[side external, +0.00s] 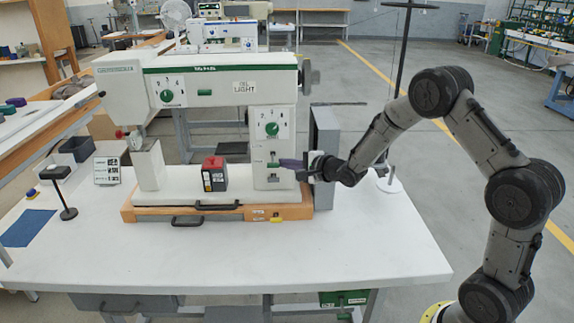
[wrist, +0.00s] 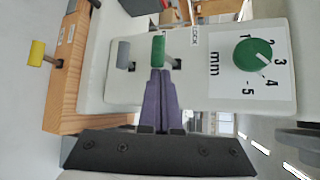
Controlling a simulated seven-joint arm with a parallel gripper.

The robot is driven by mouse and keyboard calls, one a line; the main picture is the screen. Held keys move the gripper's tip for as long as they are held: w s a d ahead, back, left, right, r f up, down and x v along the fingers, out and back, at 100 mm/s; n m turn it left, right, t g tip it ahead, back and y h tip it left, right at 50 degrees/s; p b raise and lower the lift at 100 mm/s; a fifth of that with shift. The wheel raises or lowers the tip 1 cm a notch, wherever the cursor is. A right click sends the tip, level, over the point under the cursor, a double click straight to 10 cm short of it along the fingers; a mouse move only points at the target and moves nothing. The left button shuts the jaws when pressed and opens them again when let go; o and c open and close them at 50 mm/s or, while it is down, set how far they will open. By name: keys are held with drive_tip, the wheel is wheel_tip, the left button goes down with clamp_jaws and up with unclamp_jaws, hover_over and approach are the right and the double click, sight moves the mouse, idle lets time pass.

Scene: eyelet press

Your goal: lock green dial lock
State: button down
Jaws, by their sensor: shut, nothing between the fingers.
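The green lever (wrist: 158,50) sticks out of the white machine column beside a small "LOCK" label (wrist: 194,40). In the side view the green lever (side external: 271,164) is small, low on the column below a green dial (side external: 272,129). That dial (wrist: 253,54) shows large in the wrist view, on a white scale marked in mm, its pointer near 4. My gripper (side external: 281,163) has purple fingers and is shut and empty. In the wrist view its fingertips (wrist: 160,72) are right at the green lever; I cannot tell whether they touch it.
A grey lever (wrist: 123,54) sits beside the green one. A yellow knob (wrist: 37,53) is on the wooden base (wrist: 66,85). Another green dial (side external: 167,96) is on the machine's upper arm. A black and red block (side external: 214,175) stands left of the column. The front table (side external: 330,250) is clear.

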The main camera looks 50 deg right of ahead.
drive_tip(key=shift+r+g, duration=0.3)
drive_tip(key=shift+r, duration=0.9)
idle(1.4)
drive_tip(key=shift+r, duration=0.75)
drive_tip(key=s+d+r, duration=0.1)
drive_tip(key=s+r, duration=0.4)
drive_tip(key=s, duration=0.3)
drive_tip(key=shift+s+r, duration=0.1)
